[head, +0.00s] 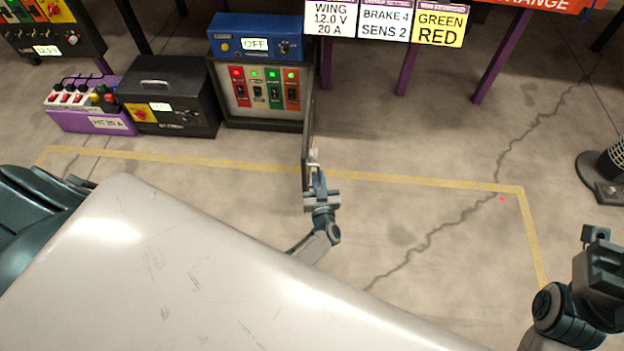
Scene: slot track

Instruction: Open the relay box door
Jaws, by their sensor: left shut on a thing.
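The relay box (265,122) stands on the floor at the back, below a blue unit. Its front is uncovered, showing a pale panel (240,108) with several switches and red and green lights. The relay box door (308,125) is swung out from the box's right side, towards me, and appears nearly edge-on. My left gripper (314,172) is shut on the door at its near end, by a small pale part that looks like the handle; the exact contact is hard to see. My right gripper (598,250) is at the far right, away from the box; its fingers are unclear.
A blue unit (256,45) marked OFF sits on the box. A black case (168,95) and a purple unit (92,118) stand to its left. Signs (385,20) hang above. A black-based object (605,178) stands far right. The floor right of the door is clear.

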